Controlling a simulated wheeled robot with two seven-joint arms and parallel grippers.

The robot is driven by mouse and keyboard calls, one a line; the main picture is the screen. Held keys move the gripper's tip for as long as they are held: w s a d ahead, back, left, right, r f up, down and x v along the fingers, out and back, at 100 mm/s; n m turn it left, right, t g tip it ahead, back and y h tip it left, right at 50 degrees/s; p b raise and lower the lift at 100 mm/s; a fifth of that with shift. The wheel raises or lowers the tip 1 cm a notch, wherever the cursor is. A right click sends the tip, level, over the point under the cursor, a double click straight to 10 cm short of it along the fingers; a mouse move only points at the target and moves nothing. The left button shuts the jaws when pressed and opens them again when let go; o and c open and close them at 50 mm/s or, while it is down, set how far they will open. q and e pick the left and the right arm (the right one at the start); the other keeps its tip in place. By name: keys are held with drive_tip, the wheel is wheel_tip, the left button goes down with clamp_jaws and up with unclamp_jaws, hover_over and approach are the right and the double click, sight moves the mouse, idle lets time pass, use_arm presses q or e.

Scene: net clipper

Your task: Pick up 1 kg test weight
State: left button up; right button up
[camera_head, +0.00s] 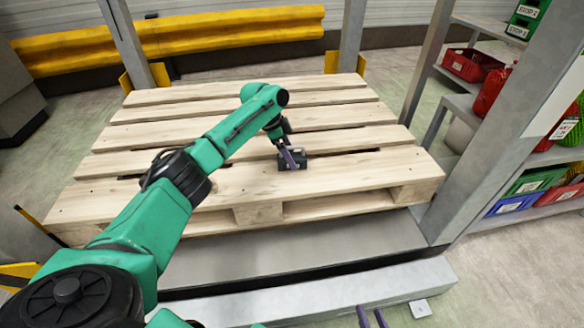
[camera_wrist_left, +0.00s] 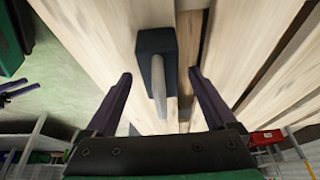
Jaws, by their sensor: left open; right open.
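The 1 kg test weight (camera_head: 301,160) is a small dark block on the wooden pallet (camera_head: 225,180), near its front edge. In the left wrist view the weight (camera_wrist_left: 155,42) shows a grey bar-like handle (camera_wrist_left: 159,88) pointing toward the camera. My left gripper (camera_head: 288,158) is at the weight, its purple fingers partly covering it in the head view. In the left wrist view the open fingers (camera_wrist_left: 160,76) stand on either side of the handle, with gaps on both sides. My right gripper (camera_head: 370,314) is open and empty at the bottom edge, away from the pallet.
Grey posts (camera_head: 352,38) stand at the pallet's back and right corners. A yellow guard rail (camera_head: 190,36) runs behind. Shelves with bins (camera_head: 470,64) stand at the right. A grey metal ledge (camera_head: 330,288) lies in front. The rest of the pallet top is bare.

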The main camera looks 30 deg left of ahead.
use_arm(q)
drive_tip(key=shift+x, duration=1.05)
drive_tip(key=shift+s+r, duration=0.1)
drive_tip(key=shift+c, duration=0.6)
clamp_jaws()
drive_tip(key=shift+r, duration=0.1)
